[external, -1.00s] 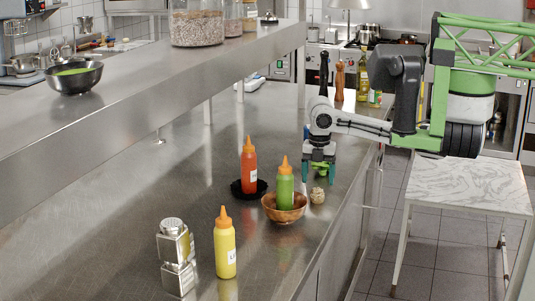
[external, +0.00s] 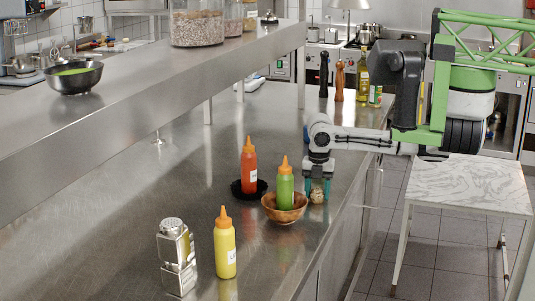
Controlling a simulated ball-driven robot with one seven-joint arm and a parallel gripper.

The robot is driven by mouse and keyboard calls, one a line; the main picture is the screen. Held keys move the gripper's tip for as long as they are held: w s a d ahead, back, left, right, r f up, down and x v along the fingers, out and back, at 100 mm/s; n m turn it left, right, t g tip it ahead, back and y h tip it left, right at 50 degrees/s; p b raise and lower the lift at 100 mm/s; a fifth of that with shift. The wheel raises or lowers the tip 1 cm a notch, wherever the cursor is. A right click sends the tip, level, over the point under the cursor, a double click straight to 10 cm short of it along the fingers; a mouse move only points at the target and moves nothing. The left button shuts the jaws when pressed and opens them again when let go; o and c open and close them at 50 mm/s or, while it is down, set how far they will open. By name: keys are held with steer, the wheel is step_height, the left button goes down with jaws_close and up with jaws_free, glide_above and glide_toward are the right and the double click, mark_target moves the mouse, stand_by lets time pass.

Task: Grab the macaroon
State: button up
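The macaroon (external: 317,196) is a small, round, pale brown thing on the steel counter, just right of a wooden bowl. My gripper (external: 317,194) points straight down at it from above. Its two dark fingers with teal pads reach down on the left and right sides of the macaroon. The fingers are apart, with the macaroon between them. I cannot tell whether the pads touch it. The fingers partly cover its sides.
The wooden bowl (external: 284,213), holding a green bottle (external: 285,186), is close on the left of my gripper. A red bottle (external: 249,168) on a black dish, a yellow bottle (external: 225,246) and a metal shaker (external: 175,249) stand further left. The counter's right edge is near.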

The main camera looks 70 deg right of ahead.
steer(key=c, duration=0.6)
steer(key=shift+r, duration=0.15)
